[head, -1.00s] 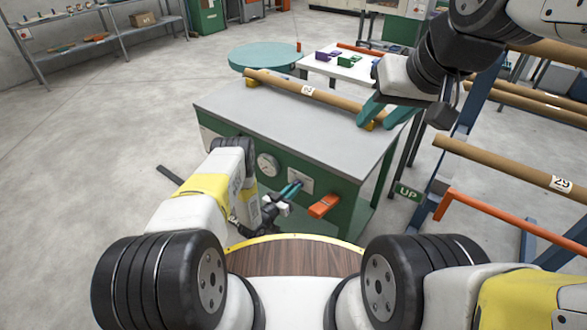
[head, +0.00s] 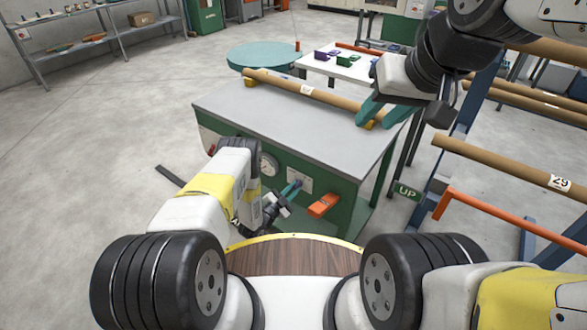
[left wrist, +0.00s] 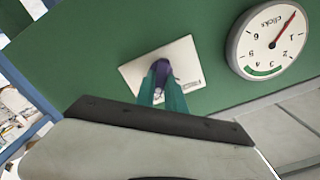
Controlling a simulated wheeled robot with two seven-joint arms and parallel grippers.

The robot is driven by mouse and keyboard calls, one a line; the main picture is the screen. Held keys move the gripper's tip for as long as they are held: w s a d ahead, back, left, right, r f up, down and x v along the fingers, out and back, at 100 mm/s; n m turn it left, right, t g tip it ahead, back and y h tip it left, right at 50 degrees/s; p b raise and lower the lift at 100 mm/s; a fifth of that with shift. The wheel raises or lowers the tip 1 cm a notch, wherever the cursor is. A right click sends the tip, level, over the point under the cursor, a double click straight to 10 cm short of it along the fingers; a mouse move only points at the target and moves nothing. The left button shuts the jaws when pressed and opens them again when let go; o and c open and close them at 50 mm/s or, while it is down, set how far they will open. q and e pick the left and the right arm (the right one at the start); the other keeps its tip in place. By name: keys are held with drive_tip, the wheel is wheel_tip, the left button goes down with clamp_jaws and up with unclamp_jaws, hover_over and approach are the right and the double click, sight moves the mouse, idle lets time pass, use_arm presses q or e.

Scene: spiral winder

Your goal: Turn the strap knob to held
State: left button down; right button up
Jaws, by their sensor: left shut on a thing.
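The plate also shows in the head view (head: 305,176). My left gripper (left wrist: 162,88) has teal fingers shut on the knob, covering much of it. It also shows in the head view (head: 293,187). The knob's marks are too small or hidden to read. My right gripper (head: 372,120) is open, with its teal fingers apart around the right end of the cardboard tube (head: 325,99) on the bench top.
A round clicks dial (left wrist: 267,42) with a red pointer sits beside the plate. An orange handle (head: 323,205) sticks out right of the knob. The grey bench top (head: 270,118) is mostly clear. A tube rack (head: 510,167) stands at the right.

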use_arm(q)
drive_tip(key=shift+m, duration=0.4)
drive_tip(key=c, duration=1.4)
unclamp_jaws()
drive_tip(key=v, duration=0.8)
